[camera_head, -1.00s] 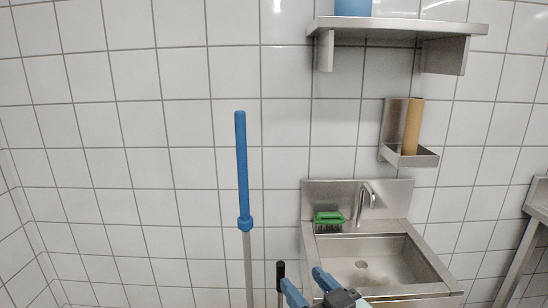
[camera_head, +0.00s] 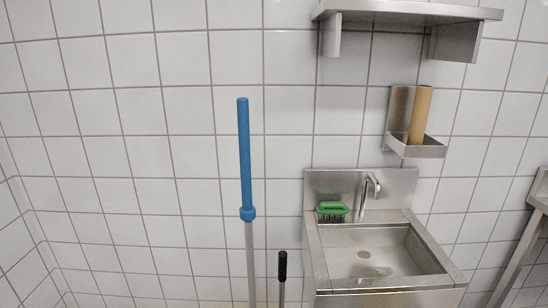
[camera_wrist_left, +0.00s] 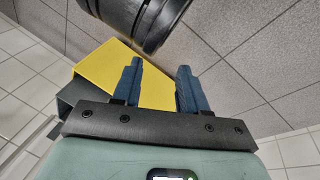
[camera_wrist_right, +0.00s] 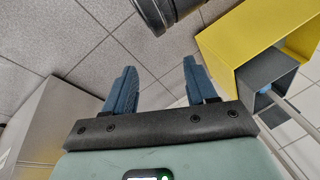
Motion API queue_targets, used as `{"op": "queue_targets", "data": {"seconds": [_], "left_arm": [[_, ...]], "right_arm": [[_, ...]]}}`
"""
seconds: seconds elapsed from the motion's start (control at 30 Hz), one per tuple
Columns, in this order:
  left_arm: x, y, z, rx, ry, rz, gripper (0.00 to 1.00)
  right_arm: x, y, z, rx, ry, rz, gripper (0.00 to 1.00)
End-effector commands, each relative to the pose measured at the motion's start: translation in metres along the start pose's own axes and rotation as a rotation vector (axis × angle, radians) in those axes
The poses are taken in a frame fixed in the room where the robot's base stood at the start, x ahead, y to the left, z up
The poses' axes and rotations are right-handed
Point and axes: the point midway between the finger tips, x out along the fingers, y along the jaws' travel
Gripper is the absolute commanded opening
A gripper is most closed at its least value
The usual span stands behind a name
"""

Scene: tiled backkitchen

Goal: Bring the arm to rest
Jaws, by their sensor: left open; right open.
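My left gripper (camera_wrist_left: 158,85) shows in the left wrist view with its two blue fingers apart and nothing between them. My right gripper (camera_wrist_right: 158,90) shows in the right wrist view, also with its blue fingers apart and empty. Neither gripper is in the head view. Behind the fingers both wrist views show grey tiled surface. A yellow box-like thing (camera_wrist_left: 110,68) is behind the left fingers, and a yellow frame (camera_wrist_right: 240,45) is to the right in the right wrist view.
A steel sink (camera_head: 370,255) with a green brush (camera_head: 332,208) stands against the white tiled wall. A blue-handled pole (camera_head: 245,155) and a shorter black-handled one (camera_head: 282,265) stand left of it. A steel shelf (camera_head: 410,12) and a holder (camera_head: 415,146) are above.

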Motion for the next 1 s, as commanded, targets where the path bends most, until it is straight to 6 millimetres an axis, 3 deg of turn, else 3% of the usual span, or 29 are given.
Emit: {"op": "queue_targets", "data": {"seconds": [0.03,0.1,0.2,0.5,0.6,0.77,1.0], "left_arm": [[-0.003,0.001,0.001,0.000,-0.002,0.000,0.43],[-0.038,0.010,0.011,0.004,-0.039,0.003,0.43],[-0.070,0.019,0.024,0.008,-0.090,0.005,0.43],[-0.161,0.045,0.059,0.019,-0.260,0.005,0.43],[-0.182,0.053,0.063,0.023,-0.300,0.005,0.43],[-0.200,0.059,0.067,0.026,-0.337,0.005,0.43],[-0.200,0.058,0.070,0.026,-0.345,0.004,0.43]], "right_arm": [[0.004,0.013,0.029,0.047,-0.057,0.017,0.57],[-0.034,-0.003,0.026,0.026,-0.069,0.005,0.57],[-0.067,-0.012,0.037,0.022,-0.118,0.003,0.57],[-0.158,-0.041,0.067,0.009,-0.287,0.001,0.57],[-0.180,-0.049,0.071,0.004,-0.328,-0.001,0.57],[-0.197,-0.056,0.074,0.001,-0.363,-0.002,0.57],[-0.197,-0.055,0.077,0.001,-0.372,-0.001,0.57]]}}
